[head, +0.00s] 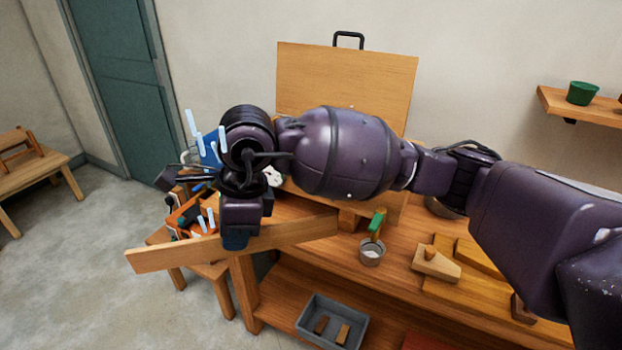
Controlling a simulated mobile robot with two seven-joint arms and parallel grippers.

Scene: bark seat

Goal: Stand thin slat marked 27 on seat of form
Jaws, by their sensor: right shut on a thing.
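A long thin wooden slat (170,257) is held out in front of the bench, slightly tilted, with its right end higher in the picture. No number can be read on it. My right gripper (238,238) points down and is shut on the slat near its middle. The form (347,70) stands at the back of the bench; its tall wooden board has a black handle on top. My right arm crosses in front of the form and hides much of its lower part and seat. My left gripper is not in view.
The wooden bench (315,262) holds a metal cup with a green-handled tool (371,250) and wooden blocks (436,264) at right. A small side table at left carries cluttered tools (190,215). A grey tray (332,322) sits on the lower shelf.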

